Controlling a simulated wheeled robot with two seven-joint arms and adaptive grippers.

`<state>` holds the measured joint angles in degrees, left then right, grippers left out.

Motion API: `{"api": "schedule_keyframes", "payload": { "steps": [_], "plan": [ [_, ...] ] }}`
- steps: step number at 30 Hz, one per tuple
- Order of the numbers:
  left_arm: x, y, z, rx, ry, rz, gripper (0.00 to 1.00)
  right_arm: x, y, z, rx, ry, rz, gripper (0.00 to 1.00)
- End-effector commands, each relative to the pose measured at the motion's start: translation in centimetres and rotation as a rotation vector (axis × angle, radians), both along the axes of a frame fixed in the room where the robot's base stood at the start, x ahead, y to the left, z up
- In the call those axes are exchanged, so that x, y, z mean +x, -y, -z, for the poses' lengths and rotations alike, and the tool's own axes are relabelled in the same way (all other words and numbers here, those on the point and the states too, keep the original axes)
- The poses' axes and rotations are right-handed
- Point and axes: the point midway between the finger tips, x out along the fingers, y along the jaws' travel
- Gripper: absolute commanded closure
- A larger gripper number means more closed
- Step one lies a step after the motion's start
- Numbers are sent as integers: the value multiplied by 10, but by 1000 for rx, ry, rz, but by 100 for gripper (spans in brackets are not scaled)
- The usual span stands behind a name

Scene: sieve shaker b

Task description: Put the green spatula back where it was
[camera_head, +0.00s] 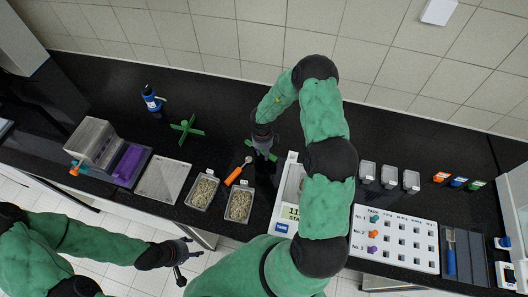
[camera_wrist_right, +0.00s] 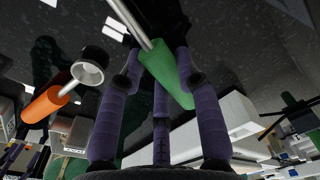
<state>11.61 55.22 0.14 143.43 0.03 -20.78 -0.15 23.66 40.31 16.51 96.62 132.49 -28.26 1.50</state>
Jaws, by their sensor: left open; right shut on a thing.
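The green spatula has a green handle (camera_wrist_right: 168,75) and a thin metal shaft in the right wrist view. My right gripper (camera_wrist_right: 160,85) is shut on the handle, with its purple fingers around it. In the head view my right gripper (camera_head: 265,150) is over the middle of the black counter, and only a little of the green spatula (camera_head: 272,156) shows beside it. Whether the spatula touches the counter cannot be told. My left gripper (camera_head: 188,262) is open and empty, in front of the counter edge.
An orange-handled scoop (camera_head: 236,175) lies close left of my right gripper. Two grain-filled trays (camera_head: 203,192) (camera_head: 240,205) and a scale (camera_head: 284,220) are near the front. A green cross-shaped stand (camera_head: 187,130) and a blue bottle (camera_head: 152,101) stand to the left. The back counter is mostly clear.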

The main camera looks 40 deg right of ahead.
Motion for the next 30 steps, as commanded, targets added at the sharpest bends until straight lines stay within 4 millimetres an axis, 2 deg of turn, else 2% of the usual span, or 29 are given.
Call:
{"api": "schedule_keyframes", "payload": {
  "steps": [16, 17, 19, 20, 30],
  "plan": [
    [0, 0, 3, 0, 0, 0, 43, -6, -3, 13, 6, -13, 1, 94],
    [0, 0, 3, 0, 0, 0, 43, -6, -3, 13, 7, -13, 2, 63],
    [0, 0, 3, 0, 0, 0, 43, -6, -3, 13, 7, -14, 2, 44],
    [0, 0, 3, 0, 0, 0, 43, -7, -3, 13, 7, -14, 2, 39],
    [0, 0, 2, 0, 0, 0, 43, -7, -4, 13, 7, -15, -1, 39]
  ]
}}
